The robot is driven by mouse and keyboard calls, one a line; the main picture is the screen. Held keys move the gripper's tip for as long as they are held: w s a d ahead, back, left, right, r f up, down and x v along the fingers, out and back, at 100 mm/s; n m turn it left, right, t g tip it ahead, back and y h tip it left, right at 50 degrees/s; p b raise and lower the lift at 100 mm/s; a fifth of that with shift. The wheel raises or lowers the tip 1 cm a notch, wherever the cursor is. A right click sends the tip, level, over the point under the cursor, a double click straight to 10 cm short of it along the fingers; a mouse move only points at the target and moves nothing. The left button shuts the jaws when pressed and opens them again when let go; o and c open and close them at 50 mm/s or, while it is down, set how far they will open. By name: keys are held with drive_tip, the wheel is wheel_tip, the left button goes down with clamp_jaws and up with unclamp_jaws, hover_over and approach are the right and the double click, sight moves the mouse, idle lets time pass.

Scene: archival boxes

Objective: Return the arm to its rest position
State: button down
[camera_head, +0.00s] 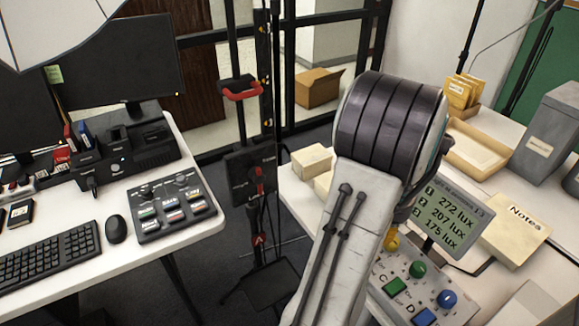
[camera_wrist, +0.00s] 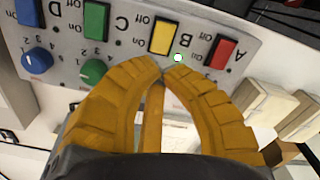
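My arm rises through the right-middle of the head view, a white link with a dark ringed joint at its top. The fingertips are in front of a grey control panel (camera_wrist: 130,52), seen upside down, near the yellow switch B (camera_wrist: 165,37) and a lit whitish-green lamp (camera_wrist: 178,57). I cannot tell whether they touch it. In the head view my arm mostly hides the gripper.
The control panel also shows in the head view (camera_head: 400,290), beside a lux display (camera_head: 452,217). A Notes box (camera_head: 514,229), an open tray (camera_head: 474,152) and a grey box (camera_head: 546,135) stand right. A left desk (camera_head: 62,278) holds a keyboard and monitor. A stand (camera_head: 250,175) is between the tables.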

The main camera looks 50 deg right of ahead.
drive_tip(key=a+y, duration=0.2)
drive_tip(key=a, duration=0.5)
drive_tip(key=w+a+r+n+t+p, duration=0.1)
drive_tip(key=w+a+r+n, duration=0.3)
drive_tip(key=a, duration=0.4)
drive_tip(key=w+a+r+n+t+h+p, duration=0.1)
drive_tip(key=w+a+r+n, duration=0.3)
drive_tip(key=a, duration=0.5)
drive_tip(key=w+a+r+n+t+h+p, duration=0.1)
drive_tip(key=w+a+r+n+p, duration=0.2)
drive_tip(key=w+a+r+n, duration=0.2)
drive_tip(key=a+r+n, duration=0.2)
drive_tip(key=a, duration=0.1)
drive_tip(key=shift+a+r+n+p, duration=0.3)
drive_tip(key=shift+r, duration=0.05)
drive_tip(key=shift+d, duration=0.1)
